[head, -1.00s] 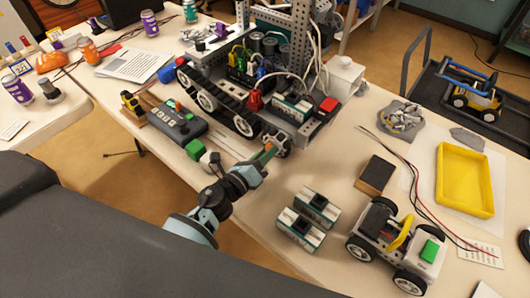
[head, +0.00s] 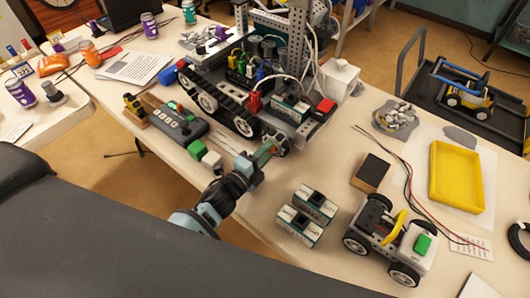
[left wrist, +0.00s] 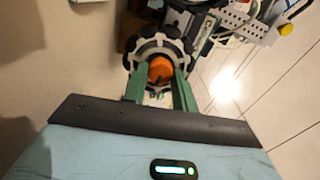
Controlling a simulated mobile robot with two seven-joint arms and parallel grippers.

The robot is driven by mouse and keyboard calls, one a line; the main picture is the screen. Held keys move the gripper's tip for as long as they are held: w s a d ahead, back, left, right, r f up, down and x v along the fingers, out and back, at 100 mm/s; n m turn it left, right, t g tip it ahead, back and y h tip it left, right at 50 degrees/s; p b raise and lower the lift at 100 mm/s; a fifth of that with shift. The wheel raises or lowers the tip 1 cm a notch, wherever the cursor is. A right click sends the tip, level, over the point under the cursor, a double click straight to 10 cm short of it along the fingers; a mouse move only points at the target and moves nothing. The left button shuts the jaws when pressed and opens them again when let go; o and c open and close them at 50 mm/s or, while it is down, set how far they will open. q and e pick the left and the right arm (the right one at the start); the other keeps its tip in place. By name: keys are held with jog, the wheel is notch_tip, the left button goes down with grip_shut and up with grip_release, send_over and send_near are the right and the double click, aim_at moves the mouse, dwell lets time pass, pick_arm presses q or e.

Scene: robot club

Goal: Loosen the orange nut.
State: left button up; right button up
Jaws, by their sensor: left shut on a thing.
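The orange nut (left wrist: 161,70) shows in the left wrist view at the hub of a pale wheel with black tread (left wrist: 139,46). This wheel is at the front corner of the tracked robot (head: 262,85) on the table. My left gripper (left wrist: 160,84) has its two green fingers on either side of the nut and is shut on it. In the head view my left gripper (head: 267,152) reaches the wheel from the front left, and its fingers hide the nut. My right gripper is in neither view.
A remote control (head: 180,125) and a green and white block (head: 205,155) lie left of my gripper. Two small boxes (head: 299,226), a wheeled car (head: 385,243) and a yellow tray (head: 458,204) are to the right. Bare table lies between the gripper and the boxes.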

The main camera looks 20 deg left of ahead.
pick_arm(q)
jog(key=shift+n, duration=0.6)
jog(key=o, duration=1)
jog(key=shift+c, duration=0.2)
jog(key=v, duration=0.7)
jog(key=shift+s+a, duration=0.2)
jog(key=shift+s, duration=0.2)
